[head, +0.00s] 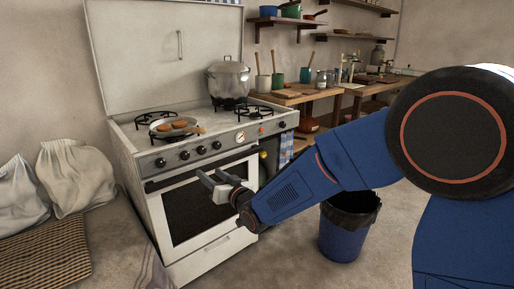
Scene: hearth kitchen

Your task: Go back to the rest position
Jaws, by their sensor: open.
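My gripper (213,182) is open and empty. It hangs in the air in front of the oven door of the white stove (145,150), seen at the end of my blue arm. The two light grey fingers point left and are apart. I cannot tell the exact gap between the gripper and the oven door (210,203).
A pan (174,127) with brown food and a lidded pot (229,78) stand on the stove. A blue bin (342,239) stands on the floor below my arm. White sacks (75,175) lie at left. A wooden counter (300,97) runs behind at right.

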